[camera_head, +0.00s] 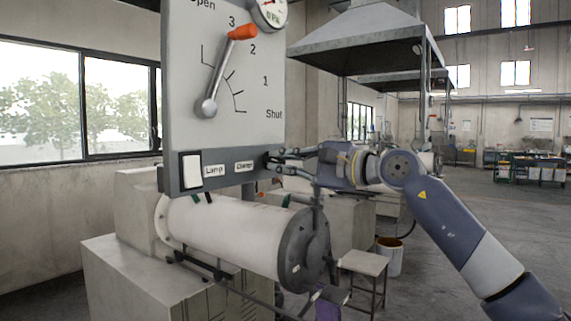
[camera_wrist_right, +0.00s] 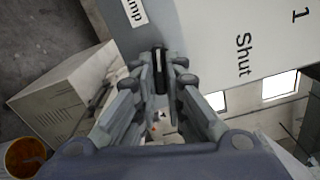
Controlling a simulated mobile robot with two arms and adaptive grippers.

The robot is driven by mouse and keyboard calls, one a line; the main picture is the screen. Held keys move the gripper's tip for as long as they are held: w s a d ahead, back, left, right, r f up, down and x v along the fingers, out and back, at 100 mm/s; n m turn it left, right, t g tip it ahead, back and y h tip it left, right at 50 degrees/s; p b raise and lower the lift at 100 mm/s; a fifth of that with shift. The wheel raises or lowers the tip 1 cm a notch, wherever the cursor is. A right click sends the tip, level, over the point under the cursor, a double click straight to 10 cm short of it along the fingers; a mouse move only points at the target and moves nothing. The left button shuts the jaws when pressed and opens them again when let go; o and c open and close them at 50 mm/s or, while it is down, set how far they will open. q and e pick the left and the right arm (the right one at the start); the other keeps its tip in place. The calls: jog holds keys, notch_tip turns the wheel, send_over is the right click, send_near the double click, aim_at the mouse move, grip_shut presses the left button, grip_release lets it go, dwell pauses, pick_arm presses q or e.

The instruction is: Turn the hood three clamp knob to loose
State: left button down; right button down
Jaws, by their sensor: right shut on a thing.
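The clamp knob (camera_wrist_right: 159,64) is a small dark knob at the right end of the panel's lower grey strip, beside the label "Clamp" (camera_head: 244,167). My right gripper (camera_head: 277,161) comes in from the right, with its fingertips closed on the knob. In the right wrist view my right gripper (camera_wrist_right: 160,75) has one finger on each side of the knob, and the fingers hide part of it. I cannot tell which position the knob points to. My left gripper is not in view.
The pale panel (camera_head: 190,70) carries an orange-tipped lever (camera_head: 223,72) near mark 3 and a gauge (camera_head: 271,10). A white horizontal mill drum (camera_head: 225,230) lies below. A stool (camera_head: 365,264) and bucket (camera_head: 390,255) stand right of it. Open floor lies farther right.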

jog(key=shift+n, duration=1.6)
jog(key=c, duration=1.7)
grip_release()
jog(key=shift+o, duration=0.2)
jog(key=shift+d, duration=0.1)
jog(key=v, duration=1.2)
